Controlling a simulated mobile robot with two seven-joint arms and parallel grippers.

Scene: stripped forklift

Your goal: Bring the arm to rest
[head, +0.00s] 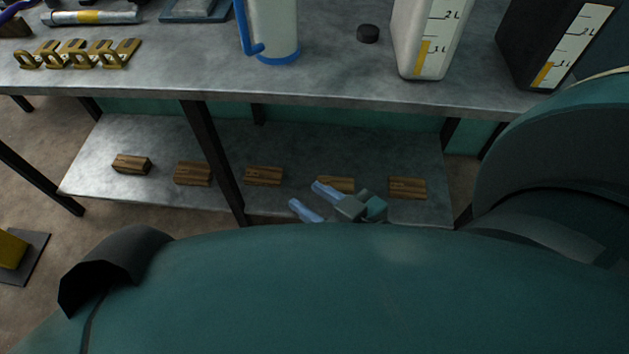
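My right gripper (308,200) shows low in the middle of the head view, just beyond the teal curve of my own body. Its two pale blue fingers point left and stand apart, with nothing seen between them. It overlaps the front edge of the lower shelf (285,140) in the picture and partly covers a wooden block (337,183). I cannot tell its height over the shelf. Most of my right arm is hidden behind my body. My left gripper is not in view.
The grey workbench top (180,75) bears a blue-handled jug (273,30), white container (425,40), black container (550,45), dark cap (368,33) and brass padlocks (80,53). Several wooden blocks (192,173) line the shelf. A dark table leg (215,160) stands left of the gripper.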

